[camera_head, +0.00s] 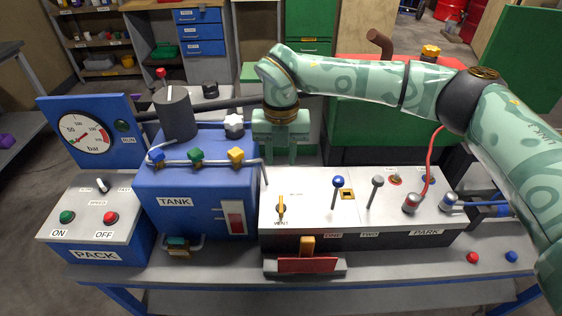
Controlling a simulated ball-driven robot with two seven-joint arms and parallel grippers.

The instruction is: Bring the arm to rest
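My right arm (435,88), pale green with dark joints, comes in from the right and reaches across above the bench. Its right gripper (285,155) points down behind the white control panel (310,205), just right of the blue TANK box (195,203). The two fingers stand apart with nothing visible between them. The fingertips are close to the panel's back edge; whether they touch anything cannot be told. My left gripper is not in view.
On the bench (210,277) stand the PACK box (95,222) and a pressure gauge (84,134). The tank carries coloured valves (195,155) and a grey cylinder (175,113). Levers (375,192) and a red hose (432,165) rise from the panel.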

